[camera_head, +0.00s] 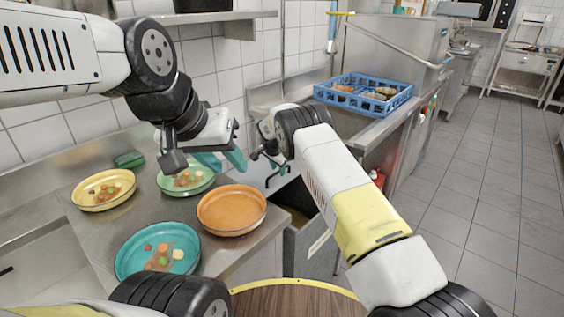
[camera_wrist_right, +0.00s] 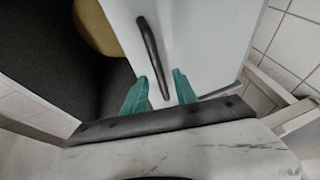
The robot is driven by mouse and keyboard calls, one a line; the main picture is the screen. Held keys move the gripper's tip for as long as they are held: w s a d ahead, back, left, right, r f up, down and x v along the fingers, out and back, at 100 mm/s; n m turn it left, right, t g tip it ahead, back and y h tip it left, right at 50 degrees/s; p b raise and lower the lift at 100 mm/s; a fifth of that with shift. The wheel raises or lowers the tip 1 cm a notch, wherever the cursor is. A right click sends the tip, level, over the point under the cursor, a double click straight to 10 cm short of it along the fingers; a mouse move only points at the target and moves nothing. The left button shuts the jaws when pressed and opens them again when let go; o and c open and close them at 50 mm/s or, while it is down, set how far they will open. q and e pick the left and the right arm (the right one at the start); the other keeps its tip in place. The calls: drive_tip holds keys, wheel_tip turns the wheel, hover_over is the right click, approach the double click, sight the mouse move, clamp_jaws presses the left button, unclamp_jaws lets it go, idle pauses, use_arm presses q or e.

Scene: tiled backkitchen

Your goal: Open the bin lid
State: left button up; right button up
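The grey bin (camera_head: 311,248) stands at the end of the steel counter, with a dark opening at its top. Its pale lid (camera_wrist_right: 205,35) is tilted up beside a dark interior (camera_wrist_right: 40,50) in the right wrist view. A black bar handle (camera_wrist_right: 150,50) is on the lid. My right gripper (camera_wrist_right: 160,75) has its teal fingers apart, one on each side of the handle's lower end; I cannot tell whether they touch it. In the head view the right arm partly hides the lid. My left gripper (camera_head: 222,158) is open and empty above the green plate (camera_head: 186,180).
The counter holds a yellow plate (camera_head: 104,190) and a teal plate (camera_head: 158,250) with food bits, and an empty-looking orange plate (camera_head: 232,210). A blue dish rack (camera_head: 363,94) sits beyond the bin. A round wooden top (camera_head: 298,301) is in front. The tiled floor at right is clear.

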drive_tip(key=v, duration=0.7)
drive_tip(key=shift+r, duration=0.2)
drive_tip(key=s+d+r+n+y, duration=0.1)
drive_tip(key=s+d+r, duration=0.75)
drive_tip(key=r, duration=0.45)
drive_tip(key=s+d+r+n+y, duration=0.1)
drive_tip(key=s+d+r+n, duration=0.1)
drive_tip(key=s+d+r, duration=0.85)
drive_tip(key=s+d+r+n, duration=0.2)
drive_tip(key=s+d, duration=0.1)
drive_tip(key=s, duration=1.1)
drive_tip(key=s+d+r+n+t+y, duration=0.1)
drive_tip(key=s+d+r+n, duration=0.1)
drive_tip(key=s, duration=1.1)
drive_tip(key=shift+s+d+n, duration=0.4)
drive_tip(key=shift+n, duration=0.2)
drive_tip(key=shift+r, duration=0.1)
